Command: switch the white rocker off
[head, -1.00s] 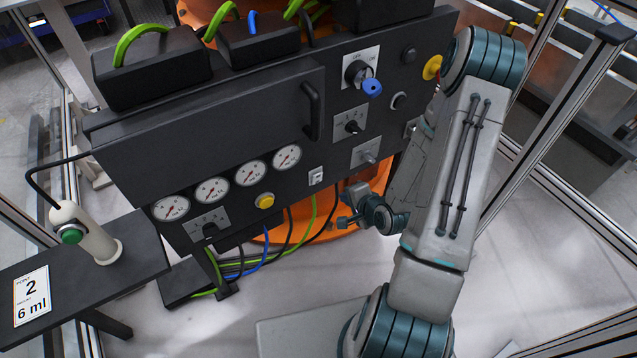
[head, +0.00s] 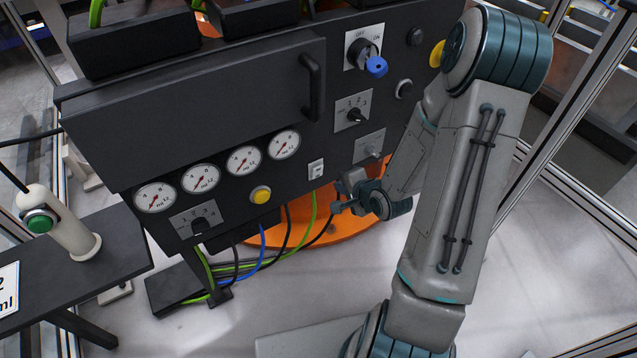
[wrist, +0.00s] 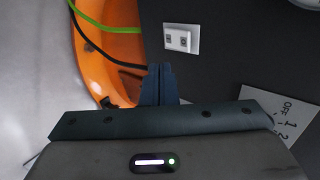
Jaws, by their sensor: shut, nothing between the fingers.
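The white rocker (head: 316,169) is a small white switch on the front of the dark panel, right of the gauges. In the wrist view the rocker (wrist: 178,39) sits on its white plate at the upper middle, with two small marks on its face; which side is pressed I cannot tell. My gripper (head: 337,208) is in front of the panel, below and slightly right of the rocker in the head view. Its fingers (wrist: 160,72) are shut and empty, and they appear apart from the rocker.
A yellow button (head: 260,194) and a rotary selector (head: 201,225) are left of the rocker. A toggle (head: 373,151) and a three-position knob (head: 355,114) are to its right. Green, blue and black cables (head: 263,252) hang below the panel. A black handle (head: 312,87) juts out above.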

